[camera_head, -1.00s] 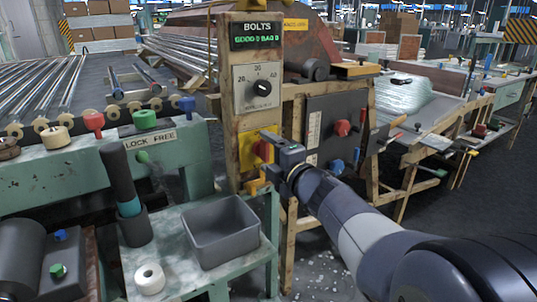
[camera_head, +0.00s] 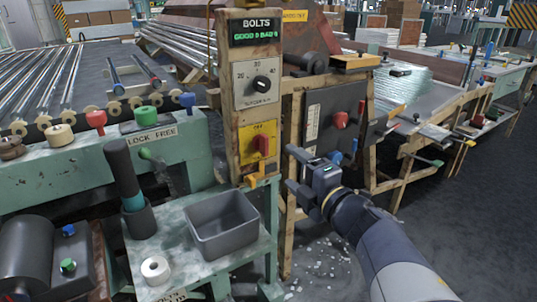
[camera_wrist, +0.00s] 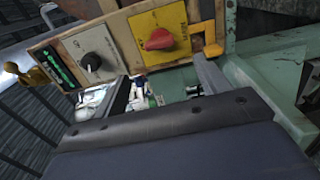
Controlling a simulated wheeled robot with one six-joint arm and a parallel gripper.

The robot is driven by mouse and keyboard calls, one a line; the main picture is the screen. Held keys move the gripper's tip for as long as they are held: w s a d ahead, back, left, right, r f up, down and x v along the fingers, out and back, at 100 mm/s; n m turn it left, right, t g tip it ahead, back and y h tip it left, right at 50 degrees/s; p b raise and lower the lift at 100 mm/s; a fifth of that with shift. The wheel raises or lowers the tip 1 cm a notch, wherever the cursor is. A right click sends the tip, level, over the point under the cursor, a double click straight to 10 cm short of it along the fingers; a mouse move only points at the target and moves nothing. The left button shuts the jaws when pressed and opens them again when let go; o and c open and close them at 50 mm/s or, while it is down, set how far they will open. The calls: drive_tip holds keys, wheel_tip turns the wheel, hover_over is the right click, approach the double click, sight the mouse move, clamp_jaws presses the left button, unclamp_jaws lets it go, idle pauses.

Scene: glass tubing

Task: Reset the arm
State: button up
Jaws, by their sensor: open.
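My gripper (camera_head: 294,168) is open and empty in the head view, to the right of the wooden control post (camera_head: 241,108). Its fingers point left toward the post and are apart from it. The red switch knob (camera_head: 262,145) on the yellow plate stands left of and a little above my fingers. In the wrist view the red knob (camera_wrist: 159,39) and the black dial (camera_wrist: 91,61) show on the post beyond my fingers. Nothing is between the fingers.
A grey bin (camera_head: 222,225) and a white roll (camera_head: 155,269) stand on the green side table. A dark panel with a red knob (camera_head: 341,120) and a blue knob (camera_head: 335,158) is just behind my gripper. Open floor (camera_head: 440,215) lies to the right.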

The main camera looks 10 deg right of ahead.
sight(267, 148)
drive_tip(key=b+x, duration=0.3)
drive_tip(key=x, duration=0.6)
drive_tip(key=shift+w+a+f, duration=0.1)
drive_tip(key=shift+w, duration=0.25)
drive_tip(key=shift+w+a, duration=0.2)
drive_tip(key=shift+w, duration=0.35)
drive_tip(key=shift+s, duration=0.1)
